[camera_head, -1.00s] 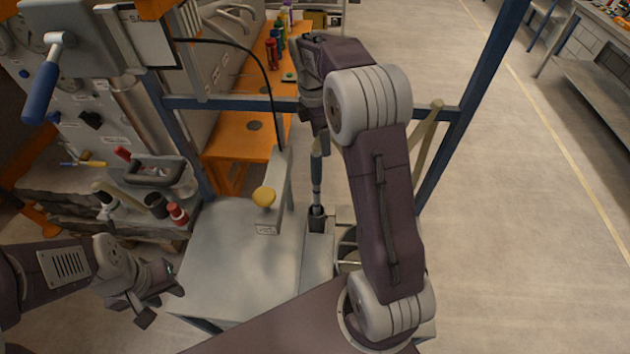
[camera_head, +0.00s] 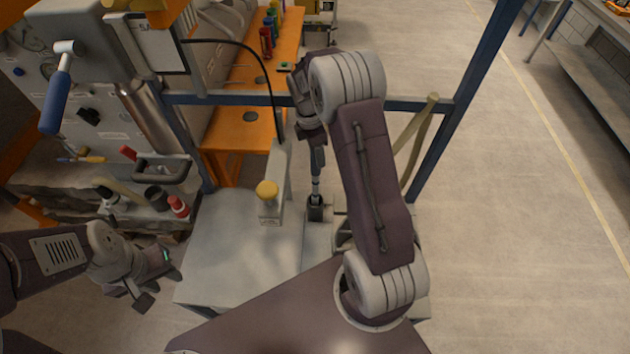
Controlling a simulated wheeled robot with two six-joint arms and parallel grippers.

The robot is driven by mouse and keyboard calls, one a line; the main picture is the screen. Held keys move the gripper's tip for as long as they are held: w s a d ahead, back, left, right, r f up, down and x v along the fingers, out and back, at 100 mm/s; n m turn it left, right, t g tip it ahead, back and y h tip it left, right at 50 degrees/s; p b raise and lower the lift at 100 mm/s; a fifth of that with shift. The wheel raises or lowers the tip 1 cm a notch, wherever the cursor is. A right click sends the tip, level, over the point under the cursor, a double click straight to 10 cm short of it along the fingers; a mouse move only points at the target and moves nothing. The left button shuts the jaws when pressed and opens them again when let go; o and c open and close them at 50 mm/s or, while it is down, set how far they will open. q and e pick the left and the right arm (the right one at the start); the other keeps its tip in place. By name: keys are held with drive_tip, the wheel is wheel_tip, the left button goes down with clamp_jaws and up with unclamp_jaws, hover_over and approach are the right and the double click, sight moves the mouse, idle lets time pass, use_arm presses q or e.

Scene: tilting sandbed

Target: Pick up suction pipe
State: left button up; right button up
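A slim grey upright pipe (camera_head: 316,187), which looks like the suction pipe, stands with its lower end in a dark holder (camera_head: 315,208) at the back right of the grey table. My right gripper (camera_head: 316,150) points down at the pipe's upper part. The gripper hides the pipe's top, and I cannot tell whether its fingers are closed on it. My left gripper (camera_head: 158,290) is open and empty, left of the grey table and away from the pipe.
The grey table (camera_head: 225,245) carries a post with a yellow knob (camera_head: 267,189) left of the pipe. A blue frame bar (camera_head: 230,99) crosses behind. A beige pole (camera_head: 421,140) leans at the right. Tools and a red-capped bottle (camera_head: 178,207) stand at left.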

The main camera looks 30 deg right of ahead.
drive_tip(key=shift+s+d, duration=0.15)
drive_tip(key=shift+d, duration=0.05)
drive_tip(key=shift+a, duration=0.2)
clamp_jaws()
drive_tip(key=shift+d, duration=0.1)
idle(0.9)
